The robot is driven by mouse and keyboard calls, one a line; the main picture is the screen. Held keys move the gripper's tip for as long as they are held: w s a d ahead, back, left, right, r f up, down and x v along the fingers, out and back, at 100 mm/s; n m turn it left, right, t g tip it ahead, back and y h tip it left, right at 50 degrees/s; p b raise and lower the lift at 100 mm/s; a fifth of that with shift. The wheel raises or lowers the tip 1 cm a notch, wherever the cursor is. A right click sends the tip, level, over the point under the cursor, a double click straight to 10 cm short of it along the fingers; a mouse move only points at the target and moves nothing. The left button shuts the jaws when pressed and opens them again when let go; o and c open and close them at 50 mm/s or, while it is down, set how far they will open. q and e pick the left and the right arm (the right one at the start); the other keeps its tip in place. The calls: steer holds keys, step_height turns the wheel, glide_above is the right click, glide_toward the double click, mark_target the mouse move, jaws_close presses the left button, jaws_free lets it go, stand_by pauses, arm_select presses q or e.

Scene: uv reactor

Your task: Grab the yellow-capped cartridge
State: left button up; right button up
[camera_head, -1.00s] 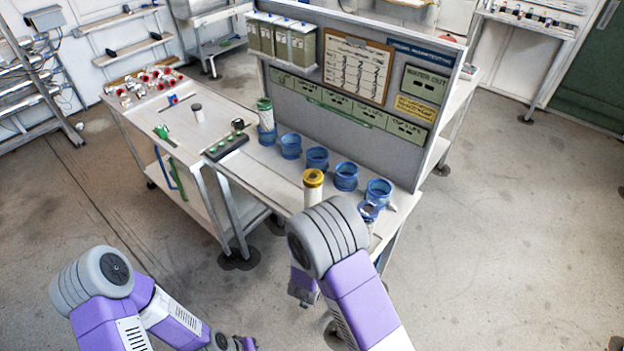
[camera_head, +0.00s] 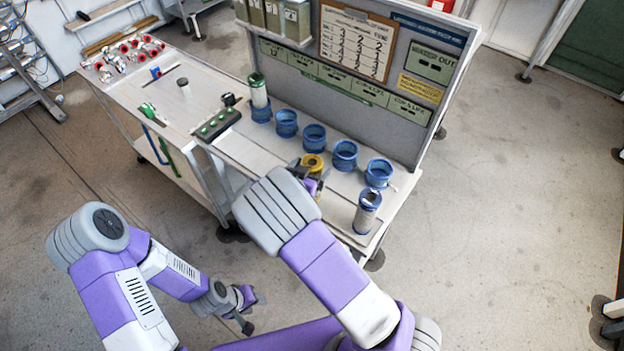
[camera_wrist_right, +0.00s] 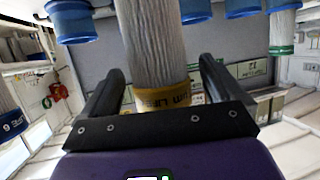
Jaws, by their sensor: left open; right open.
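The yellow-capped cartridge (camera_head: 313,161) stands on the bench in front of the row of blue cups, with much of its body hidden by my right arm. In the wrist view, its pale ribbed body (camera_wrist_right: 152,40) and yellow cap band (camera_wrist_right: 162,97) lie between the two dark fingers of my right gripper (camera_wrist_right: 158,78). The fingers are spread to either side, with a gap visible at the right one. My right gripper (camera_head: 314,180) is partly hidden in the head view. My left gripper (camera_head: 246,304) is open and empty, low over the floor before the bench.
Several blue cups (camera_head: 314,138) line the panel's foot. A green-capped cartridge (camera_head: 258,90) stands in the left one. A blue-capped cartridge (camera_head: 367,212) stands near the bench's right front corner. A black block with green buttons (camera_head: 218,124) sits left.

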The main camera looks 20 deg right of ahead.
steer(key=shift+w+d+f, duration=0.2)
steer(key=shift+w+d, duration=0.15)
steer(key=shift+w, duration=0.1)
steer(key=c, duration=1.4)
steer(key=shift+c, duration=0.2)
steer(key=shift+r, duration=0.15)
